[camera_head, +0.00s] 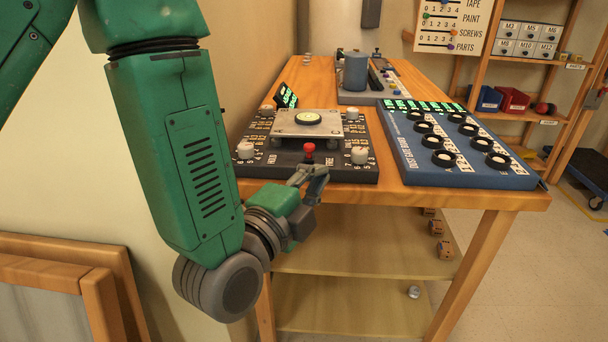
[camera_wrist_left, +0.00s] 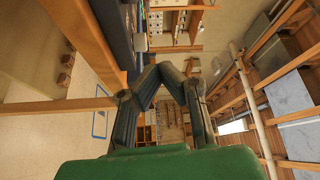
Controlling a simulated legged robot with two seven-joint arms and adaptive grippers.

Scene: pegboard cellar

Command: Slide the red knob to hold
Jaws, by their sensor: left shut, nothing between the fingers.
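The red knob (camera_head: 309,148) stands upright on the front part of a dark control panel (camera_head: 340,172), just in front of a raised metal plate. Small white labels sit on the panel to either side of it, too small to read surely. My left gripper (camera_head: 316,170) is at the panel's front edge, just below and in front of the knob in the picture; I cannot tell whether it touches it. The left wrist view shows its fingers (camera_wrist_left: 160,68) closed together with nothing between them. The knob is not seen there. My right gripper is not in view.
A blue panel with several black knobs (camera_head: 452,178) lies to the right on the wooden table (camera_head: 520,200). A blue-grey cylinder (camera_head: 355,72) stands behind.

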